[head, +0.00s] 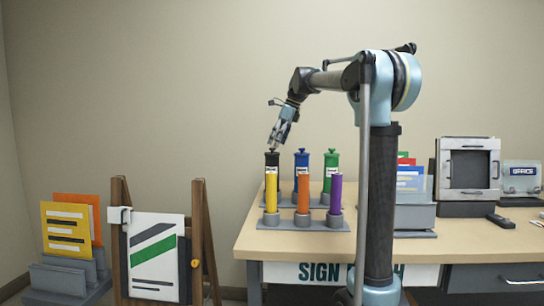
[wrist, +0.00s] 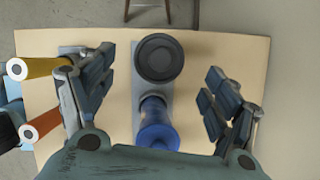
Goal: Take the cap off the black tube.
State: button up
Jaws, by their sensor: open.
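The black tube (head: 272,159) stands upright in the back row of a grey rack, at its left end, partly hidden by a yellow tube. Its round black cap (wrist: 158,58) is on top, seen from above in the wrist view with a raised knob in the middle. My gripper (head: 277,143) hangs just above the black tube, pointing down. In the wrist view my open fingers (wrist: 160,75) stand apart to the left and right, with the cap between them in the picture. Nothing is held. I cannot tell the exact height gap.
A blue tube (head: 302,161) and a green tube (head: 331,160) stand right of the black one. Yellow (head: 270,194), orange (head: 304,194) and purple (head: 336,193) tubes stand in front. The table's (head: 259,243) front left corner is clear. A wooden easel (head: 202,235) stands left.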

jog(key=shift+x, duration=1.8)
jog(key=shift+d, duration=0.15)
jog(key=c, duration=1)
notch_tip(320, 180, up, 10)
